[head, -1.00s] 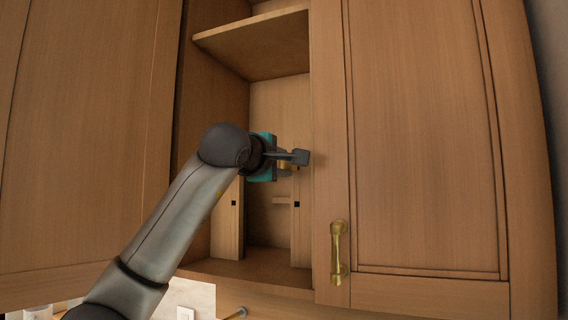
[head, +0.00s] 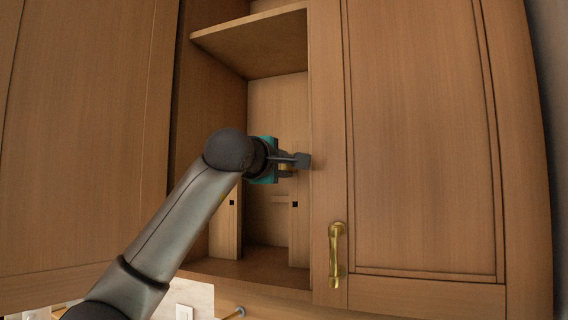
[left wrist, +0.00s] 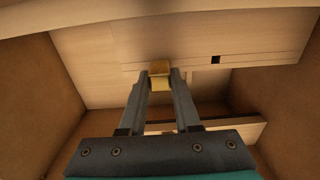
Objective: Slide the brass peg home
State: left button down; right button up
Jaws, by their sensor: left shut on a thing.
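My left gripper (head: 298,164) reaches into the open cabinet bay, near the right edge of the opening. In the left wrist view its two fingers (left wrist: 160,90) are shut on the brass peg (left wrist: 160,77), a small yellow block at the fingertips. In the head view the peg is mostly hidden behind the fingers. Two upright pale wooden strips stand at the back of the bay, each with a small dark square hole: the left strip (head: 228,228) and the right strip (head: 297,228). Whether the peg touches a strip cannot be told. My right gripper is not in view.
A shelf (head: 255,45) crosses the bay above my gripper. A closed door (head: 420,140) with a brass handle (head: 336,255) stands close on the right. Another door panel (head: 80,130) is on the left. The bay floor (head: 250,272) looks clear.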

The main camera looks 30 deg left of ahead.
pick_arm(q)
jog(key=shift+w+p, duration=0.55)
jog(key=shift+w, duration=0.15)
jog(key=c, duration=0.5)
grip_release()
jog(key=shift+c, duration=0.2)
jog(key=shift+s+b, duration=0.4)
jog(key=shift+s, duration=0.2)
jog(key=s+d+b, duration=0.1)
jog(key=s+b, duration=0.3)
jog(key=s, duration=1)
jog(key=shift+b, duration=0.35)
